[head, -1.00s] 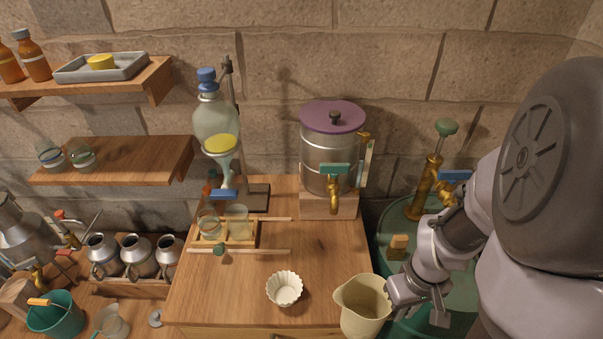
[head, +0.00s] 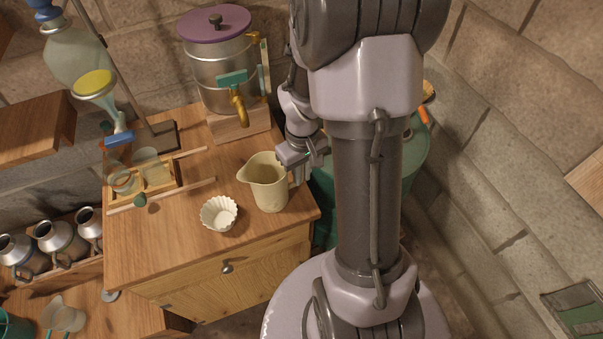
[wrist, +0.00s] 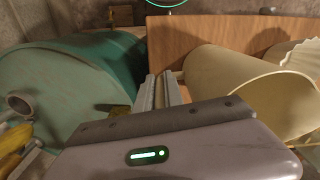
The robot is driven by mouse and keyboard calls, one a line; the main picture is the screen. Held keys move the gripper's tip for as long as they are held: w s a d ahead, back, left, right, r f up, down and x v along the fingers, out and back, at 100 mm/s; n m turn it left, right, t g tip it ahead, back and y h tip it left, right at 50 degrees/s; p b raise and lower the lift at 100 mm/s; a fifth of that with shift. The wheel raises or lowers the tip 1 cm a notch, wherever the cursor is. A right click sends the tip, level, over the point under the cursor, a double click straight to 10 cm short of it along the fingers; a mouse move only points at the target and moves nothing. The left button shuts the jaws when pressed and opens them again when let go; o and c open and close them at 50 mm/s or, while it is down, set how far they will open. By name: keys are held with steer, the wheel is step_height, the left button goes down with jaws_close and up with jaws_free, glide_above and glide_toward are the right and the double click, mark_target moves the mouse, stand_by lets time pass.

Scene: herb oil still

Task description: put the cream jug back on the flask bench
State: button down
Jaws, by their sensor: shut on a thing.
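The cream jug (head: 268,186) is upright at the front right of the wooden flask bench (head: 150,246), just right of a fluted white dish (head: 219,213). I cannot tell whether its base touches the bench top. My gripper (head: 298,158) is at the jug's right side, shut on it, apparently at the handle, which is mostly hidden. In the wrist view the jug (wrist: 232,80) lies right of my gripper's fingers (wrist: 160,92), its wide mouth facing lower right.
A metal urn (head: 220,70) with a purple lid stands behind the jug on a wooden block. A rack (head: 150,185) with glass beakers is at left. A green drum (head: 408,165) stands right of the bench. The bench's front middle is clear.

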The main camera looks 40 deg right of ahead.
steer(key=c, duration=1.5)
jaws_free()
steer(key=shift+f, duration=0.1)
steer(key=shift+o, duration=0.2)
step_height(320, 180, up, 13)
steer(key=p, duration=0.5)
steer(key=shift+f+p, duration=0.2)
steer(key=shift+p, duration=0.2)
steer(key=s+a+r+m+t+y, duration=0.1)
steer(key=s+a+r, duration=0.3)
steer(key=a+r, duration=0.4)
steer(key=s+a+r+m+t+y, duration=0.1)
steer(key=s+a+r+m+t, duration=0.1)
steer(key=s+a+r+t, duration=0.2)
steer(key=s+a+r, duration=0.1)
steer(key=a+r, duration=0.2)
steer(key=a, duration=0.4)
steer(key=shift+s+a+r+t, duration=0.3)
steer(key=shift+r, duration=0.1)
